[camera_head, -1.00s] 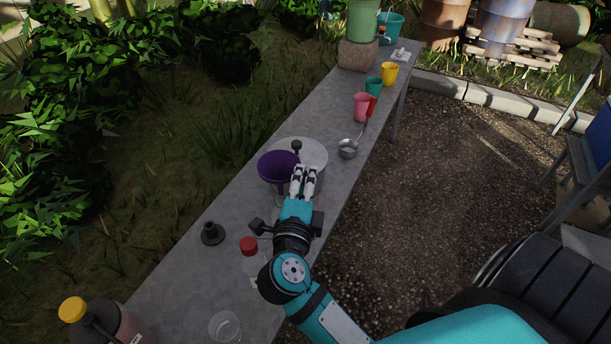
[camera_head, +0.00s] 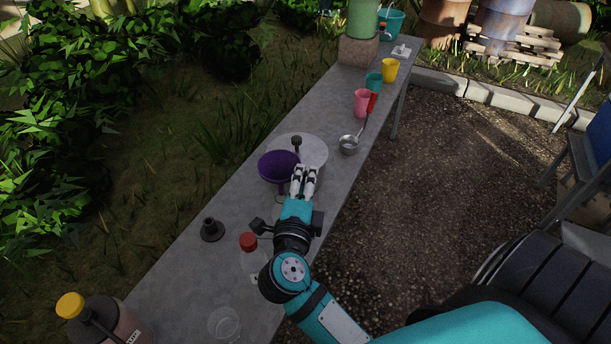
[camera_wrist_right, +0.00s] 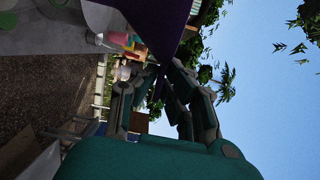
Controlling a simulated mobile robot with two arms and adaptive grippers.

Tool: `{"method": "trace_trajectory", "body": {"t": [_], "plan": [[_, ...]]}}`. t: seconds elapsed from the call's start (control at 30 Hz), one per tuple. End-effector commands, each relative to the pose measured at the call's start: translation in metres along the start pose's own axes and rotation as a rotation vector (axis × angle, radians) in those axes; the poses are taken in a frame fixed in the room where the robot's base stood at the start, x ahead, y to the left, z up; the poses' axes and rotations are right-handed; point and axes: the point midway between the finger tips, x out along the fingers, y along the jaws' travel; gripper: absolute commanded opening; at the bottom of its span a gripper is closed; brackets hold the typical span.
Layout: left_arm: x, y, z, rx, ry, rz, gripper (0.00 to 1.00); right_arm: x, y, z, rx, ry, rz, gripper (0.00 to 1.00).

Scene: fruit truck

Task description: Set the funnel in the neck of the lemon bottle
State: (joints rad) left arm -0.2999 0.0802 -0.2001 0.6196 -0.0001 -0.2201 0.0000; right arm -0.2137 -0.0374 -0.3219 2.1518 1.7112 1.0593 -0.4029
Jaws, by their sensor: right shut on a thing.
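The purple funnel (camera_head: 279,168) is held over the table beside a round pale lid or dish, its wide mouth up and its narrow stem down. My right gripper (camera_head: 304,180) is shut on the funnel's right side. The funnel also fills the top of the right wrist view (camera_wrist_right: 158,22), at the fingertips. A clear bottle with a red cap (camera_head: 248,241) stands nearer, left of my right wrist and partly hidden by it. Something clear and faint shows under the funnel stem; I cannot tell what it is or which bottle is the lemon one. My left gripper is not in view.
The grey table (camera_head: 180,285) holds a black cone-shaped piece (camera_head: 212,231), a yellow-capped bottle (camera_head: 112,325), a clear glass (camera_head: 224,323) and the pale round lid or dish (camera_head: 313,149). A ladle (camera_head: 348,146) and coloured cups (camera_head: 362,101) stand farther back.

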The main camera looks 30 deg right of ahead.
Motion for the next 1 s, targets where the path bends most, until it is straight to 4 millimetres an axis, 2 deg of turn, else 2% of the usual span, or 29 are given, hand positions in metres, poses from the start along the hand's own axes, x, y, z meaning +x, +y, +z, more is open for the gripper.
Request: {"method": "trace_trajectory", "body": {"t": [1.0], "plan": [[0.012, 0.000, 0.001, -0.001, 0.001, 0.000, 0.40, 0.000, 0.021, -0.001, 0.000, 0.000, 0.000, 0.00]]}}
